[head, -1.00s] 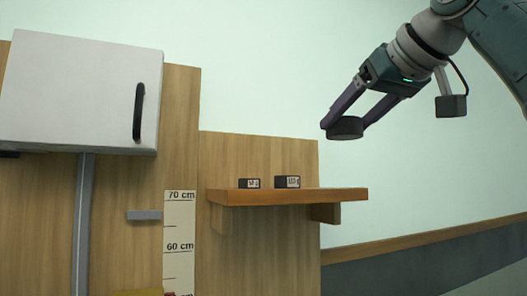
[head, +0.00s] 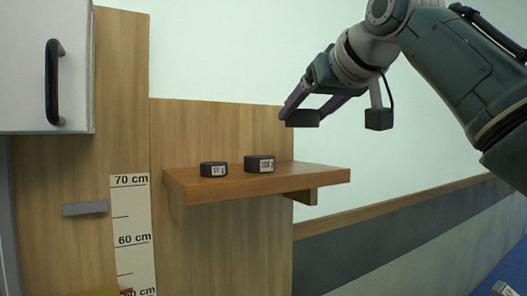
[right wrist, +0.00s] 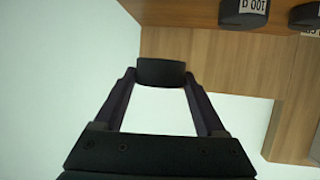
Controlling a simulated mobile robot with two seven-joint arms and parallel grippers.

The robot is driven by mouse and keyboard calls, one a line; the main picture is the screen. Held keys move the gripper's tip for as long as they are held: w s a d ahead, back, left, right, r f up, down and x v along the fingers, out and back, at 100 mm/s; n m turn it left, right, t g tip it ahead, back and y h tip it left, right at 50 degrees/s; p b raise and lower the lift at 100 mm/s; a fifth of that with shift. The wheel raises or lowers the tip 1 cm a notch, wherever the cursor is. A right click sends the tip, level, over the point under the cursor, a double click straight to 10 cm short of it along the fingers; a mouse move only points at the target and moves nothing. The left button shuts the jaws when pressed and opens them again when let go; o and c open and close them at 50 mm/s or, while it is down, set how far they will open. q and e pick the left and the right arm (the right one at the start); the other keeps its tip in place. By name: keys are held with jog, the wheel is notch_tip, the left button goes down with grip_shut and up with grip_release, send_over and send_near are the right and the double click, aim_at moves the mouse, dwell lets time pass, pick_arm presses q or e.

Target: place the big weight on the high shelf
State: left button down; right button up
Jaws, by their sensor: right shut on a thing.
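My right gripper (head: 306,110) is shut on a dark round weight (head: 303,118), held in the air above the right part of the wooden high shelf (head: 312,173). The held weight also shows between the fingertips in the right wrist view (right wrist: 162,73); no label on it is visible. There is a clear gap between it and the shelf top. Two dark labelled weights stand on the shelf: a smaller one (head: 213,169) marked 50 g and a larger one (head: 259,164) marked 100 g to its right. My left gripper is not in view.
The shelf's right end is bare. A white cabinet (head: 20,70) with a black handle (head: 53,82) hangs at the left. A height scale (head: 133,225) and a small grey ledge (head: 84,208) are on the wooden panel below it.

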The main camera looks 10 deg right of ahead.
aim_at(306, 169)
notch_tip(306, 169, down, 7)
jog(key=shift+r, duration=0.15)
dwell(0.4)
jog(key=o, duration=1.5)
